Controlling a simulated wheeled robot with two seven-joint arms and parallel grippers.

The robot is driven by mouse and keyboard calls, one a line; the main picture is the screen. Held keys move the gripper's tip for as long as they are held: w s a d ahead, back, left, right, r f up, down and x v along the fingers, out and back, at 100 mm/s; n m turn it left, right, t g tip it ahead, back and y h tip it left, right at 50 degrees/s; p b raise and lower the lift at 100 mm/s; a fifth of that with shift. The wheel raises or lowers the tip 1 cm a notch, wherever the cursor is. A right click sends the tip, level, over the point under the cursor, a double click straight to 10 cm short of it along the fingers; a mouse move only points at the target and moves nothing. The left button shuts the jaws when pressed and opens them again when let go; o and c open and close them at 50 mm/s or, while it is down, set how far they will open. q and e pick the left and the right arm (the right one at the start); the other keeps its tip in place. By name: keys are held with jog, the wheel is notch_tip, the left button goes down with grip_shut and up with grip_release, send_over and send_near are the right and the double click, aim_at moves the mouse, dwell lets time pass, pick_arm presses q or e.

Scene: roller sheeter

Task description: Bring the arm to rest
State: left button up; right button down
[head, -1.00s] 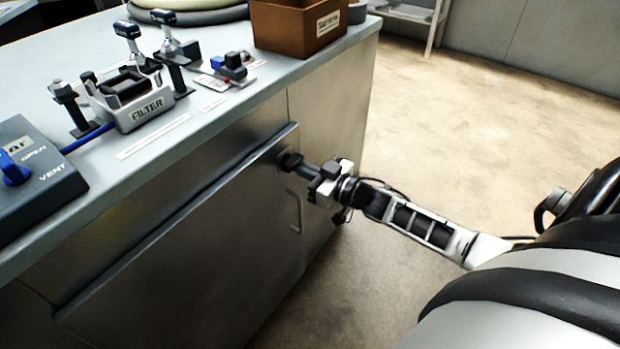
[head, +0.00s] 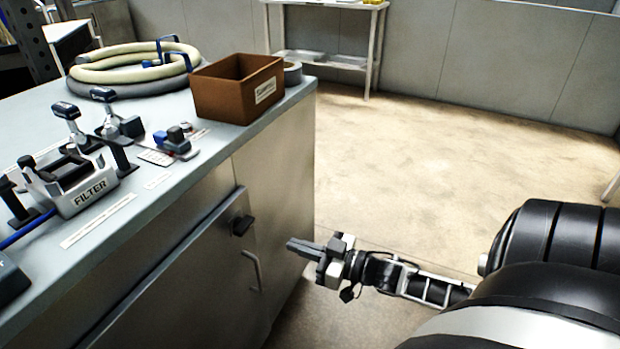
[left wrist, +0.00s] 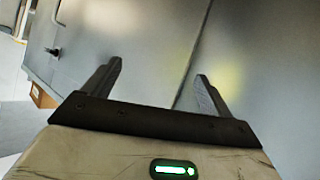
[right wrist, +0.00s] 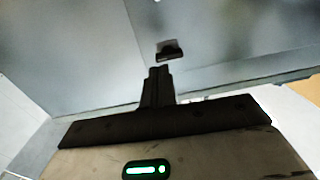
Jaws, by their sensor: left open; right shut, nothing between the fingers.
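My right gripper (head: 303,247) is shut and empty in the head view, held in front of the cabinet side with a gap to the dark knob (head: 242,225). In the right wrist view its fingers (right wrist: 158,75) are together, and the dark knob (right wrist: 169,50) shows just beyond their tips. My left gripper (left wrist: 160,82) shows only in the left wrist view. Its two fingers stand wide apart with nothing between them, facing grey metal panels. The left arm is not in the head view.
The steel cabinet (head: 290,160) carries a filter unit (head: 80,185), a brown box (head: 215,95) and coiled hoses (head: 110,75). A metal handle (head: 253,270) sits on the cabinet front. The floor (head: 430,150) to the right is open. A shelf table (head: 325,55) stands at the back.

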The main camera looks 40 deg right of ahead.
pick_arm(q)
jog(key=shift+f, duration=0.1)
pick_arm(e)
jog(key=shift+v, duration=1)
pick_arm(q)
jog(key=r+p, duration=0.1)
jog(key=p, duration=0.3)
jog(key=shift+a+r+p, duration=0.25)
jog(key=shift+r+p, duration=0.05)
jog(key=shift+r, duration=0.1)
pick_arm(e)
jog(key=s+a+m+g+h, duration=0.1)
jog(key=s+a+g, duration=0.2)
jog(key=a, duration=0.8)
jog(key=s+a+m+g+h, duration=0.1)
jog(key=s+a+g+h, duration=0.1)
jog(key=s+a, duration=0.4)
jog(key=a+r+g, duration=0.1)
jog(key=a, duration=0.4)
pick_arm(q)
jog(key=shift+g, duration=0.3)
pick_arm(e)
jog(key=shift+w, duration=0.1)
